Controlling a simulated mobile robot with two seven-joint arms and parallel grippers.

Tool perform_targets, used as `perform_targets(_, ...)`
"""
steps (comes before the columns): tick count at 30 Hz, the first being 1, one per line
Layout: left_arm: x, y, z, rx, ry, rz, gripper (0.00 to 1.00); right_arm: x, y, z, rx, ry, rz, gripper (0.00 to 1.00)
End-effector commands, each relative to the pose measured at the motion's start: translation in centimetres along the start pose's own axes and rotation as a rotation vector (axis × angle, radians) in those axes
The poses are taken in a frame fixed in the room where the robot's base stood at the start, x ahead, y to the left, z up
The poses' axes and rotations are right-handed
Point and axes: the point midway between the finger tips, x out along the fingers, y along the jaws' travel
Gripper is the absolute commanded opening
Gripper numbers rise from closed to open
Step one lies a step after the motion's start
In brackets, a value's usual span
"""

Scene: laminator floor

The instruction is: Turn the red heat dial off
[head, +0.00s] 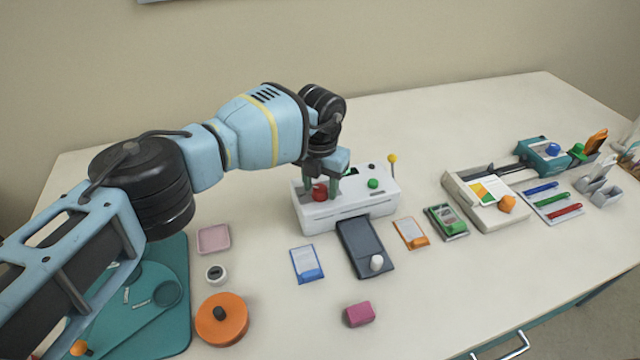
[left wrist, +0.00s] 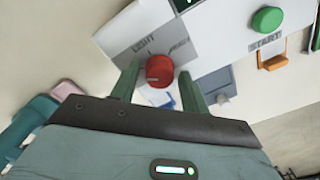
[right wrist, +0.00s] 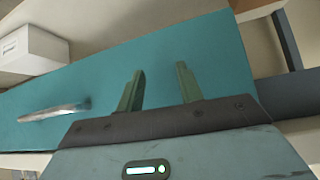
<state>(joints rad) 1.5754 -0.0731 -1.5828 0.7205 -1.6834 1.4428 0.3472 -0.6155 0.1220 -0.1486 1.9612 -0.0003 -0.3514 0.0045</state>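The red heat dial (head: 320,193) sits on the top of the white laminator (head: 350,208), towards its left end. In the left wrist view the dial (left wrist: 159,70) lies between the fingertips of my left gripper (left wrist: 158,78), with a gap showing on each side. My left gripper (head: 321,186) points down over the dial and is open. Grey labels beside the dial include one reading LIGHT; which mark the dial points to is not clear. My right gripper (right wrist: 159,82) is open and empty, in front of a teal panel (right wrist: 100,82) with a metal handle (right wrist: 54,112).
A green START button (head: 373,183) and a yellow-knobbed lever (head: 392,160) stand right of the dial. A dark pouch tray (head: 362,240), cards and a pink block (head: 359,314) lie in front. An orange round thing (head: 221,318) is at front left.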

Motion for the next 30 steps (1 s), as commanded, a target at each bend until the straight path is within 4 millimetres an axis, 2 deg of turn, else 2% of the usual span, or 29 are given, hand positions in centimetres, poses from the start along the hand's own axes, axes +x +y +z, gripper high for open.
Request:
perform_targets(11,-0.2,0.0,0.0,0.001,0.001,0.000,0.54,0.0,0.0,-0.1,0.000,0.003,0.000,0.36)
perform_targets(14,-1.1,0.1,0.0,0.001,0.000,0.001,0.54,0.0,0.0,-0.3,0.000,0.005,0.000,0.36)
perform_targets(24,-6.2,0.0,0.0,0.002,0.000,0.000,0.54,0.0,0.0,-0.2,-0.001,0.004,0.000,0.36)
perform_targets(30,-7.6,0.0,0.0,0.001,0.001,0.000,0.54,0.0,0.0,0.0,-0.001,-0.001,0.000,0.36)
